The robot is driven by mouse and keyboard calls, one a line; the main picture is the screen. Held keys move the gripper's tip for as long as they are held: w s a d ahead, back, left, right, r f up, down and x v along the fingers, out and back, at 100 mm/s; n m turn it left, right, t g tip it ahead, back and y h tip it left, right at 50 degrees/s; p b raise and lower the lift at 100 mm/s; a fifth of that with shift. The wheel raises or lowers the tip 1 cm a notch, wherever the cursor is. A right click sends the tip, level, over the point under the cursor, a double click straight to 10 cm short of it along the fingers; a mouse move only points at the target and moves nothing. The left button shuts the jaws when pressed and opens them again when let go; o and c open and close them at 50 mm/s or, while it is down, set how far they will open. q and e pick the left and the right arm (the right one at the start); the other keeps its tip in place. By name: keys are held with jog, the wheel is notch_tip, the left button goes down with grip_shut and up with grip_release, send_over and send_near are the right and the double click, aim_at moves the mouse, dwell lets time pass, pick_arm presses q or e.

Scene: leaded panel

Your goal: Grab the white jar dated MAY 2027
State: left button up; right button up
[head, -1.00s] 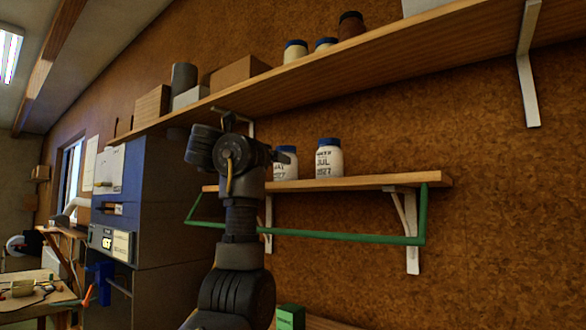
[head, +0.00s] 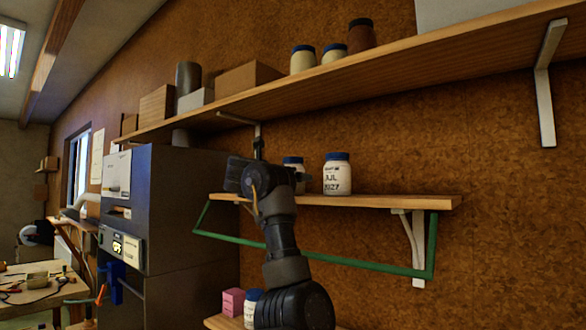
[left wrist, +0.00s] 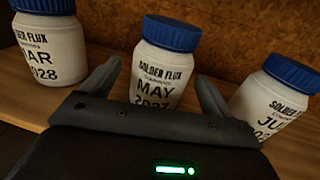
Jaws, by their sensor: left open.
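The white jar labelled MAY 2027 (left wrist: 157,75), with a blue lid, stands in the middle of the left wrist view. My left gripper (left wrist: 158,71) is open, with one finger on each side of the jar's lower part in that view; I cannot tell whether they touch it. A jar reading "AR 2028" (left wrist: 50,45) stands to its left and a JUL jar (left wrist: 277,98) to its right. In the head view the JUL 2027 jar (head: 337,175) is clear on the middle shelf. A jar left of it (head: 293,162) is partly hidden by my arm. My right gripper is not in view.
The middle shelf (head: 400,202) has a green frame (head: 340,264) below its front edge. The upper shelf (head: 400,72) overhangs it and carries jars and boxes. A pink box (head: 233,301) and another jar (head: 251,308) are low, beside my arm. A grey cabinet (head: 180,200) stands at left.

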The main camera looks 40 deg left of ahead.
pick_arm(q)
jog(key=shift+w+a+p, duration=0.15)
jog(key=shift+w+p, duration=0.35)
jog(key=shift+w, duration=0.65)
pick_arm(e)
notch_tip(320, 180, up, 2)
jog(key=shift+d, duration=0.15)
pick_arm(q)
jog(key=c, duration=1.3)
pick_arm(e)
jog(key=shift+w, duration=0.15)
pick_arm(q)
jog(key=shift+a, duration=0.1)
jog(key=shift+r, duration=0.15)
